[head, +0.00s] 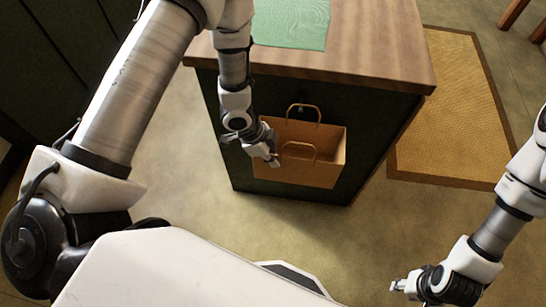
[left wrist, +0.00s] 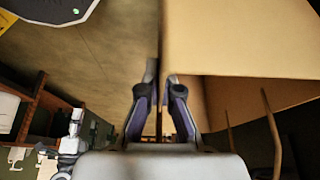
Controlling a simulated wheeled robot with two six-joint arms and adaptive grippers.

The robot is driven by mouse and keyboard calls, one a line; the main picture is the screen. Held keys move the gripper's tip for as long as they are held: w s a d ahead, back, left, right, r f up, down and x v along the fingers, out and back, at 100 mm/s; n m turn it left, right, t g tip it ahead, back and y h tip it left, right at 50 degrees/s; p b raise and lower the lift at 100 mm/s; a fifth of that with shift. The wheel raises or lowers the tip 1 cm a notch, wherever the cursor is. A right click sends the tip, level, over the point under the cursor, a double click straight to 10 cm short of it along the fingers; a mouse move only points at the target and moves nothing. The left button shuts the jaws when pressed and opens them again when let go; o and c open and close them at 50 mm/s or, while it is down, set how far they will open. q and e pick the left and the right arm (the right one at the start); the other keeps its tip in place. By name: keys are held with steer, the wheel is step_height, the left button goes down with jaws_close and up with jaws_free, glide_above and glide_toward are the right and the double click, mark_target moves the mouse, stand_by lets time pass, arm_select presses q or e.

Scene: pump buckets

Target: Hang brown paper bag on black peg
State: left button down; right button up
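The brown paper bag (head: 322,172) is upright against the dark end panel of the counter in the head view, its two loop handles standing up. The black peg (head: 301,111) is a small dark shape on the panel, within the outline of the rear handle; I cannot tell whether the handle is over it. My left gripper (head: 272,157) is at the bag's left side. In the left wrist view the bag (left wrist: 240,40) fills the upper right and its edge runs between the nearly closed fingertips (left wrist: 161,74). My right gripper (head: 402,287) is away at lower right, apparently empty.
The counter's wooden top (head: 375,45) overhangs the panel and carries a green mat (head: 292,22). A yellow woven rug (head: 445,110) lies on the floor to the right. Floor in front of the counter is clear.

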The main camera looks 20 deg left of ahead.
arm_select(q)
steer(key=c, duration=1.2)
jaws_free()
steer(key=shift+c, duration=0.2)
steer(key=v, duration=1.2)
steer(key=shift+f, duration=0.1)
steer(key=s+d+f+n+g, duration=0.35)
steer(key=s+f+n, duration=0.35)
steer(key=s+f, duration=0.8)
steer(key=a+n+t+y, duration=0.2)
steer(key=a+n+y, duration=0.2)
steer(key=a+n, duration=0.2)
steer(key=shift+s+f+n, duration=0.25)
steer(key=shift+s+n, duration=0.2)
steer(key=shift+n, duration=0.65)
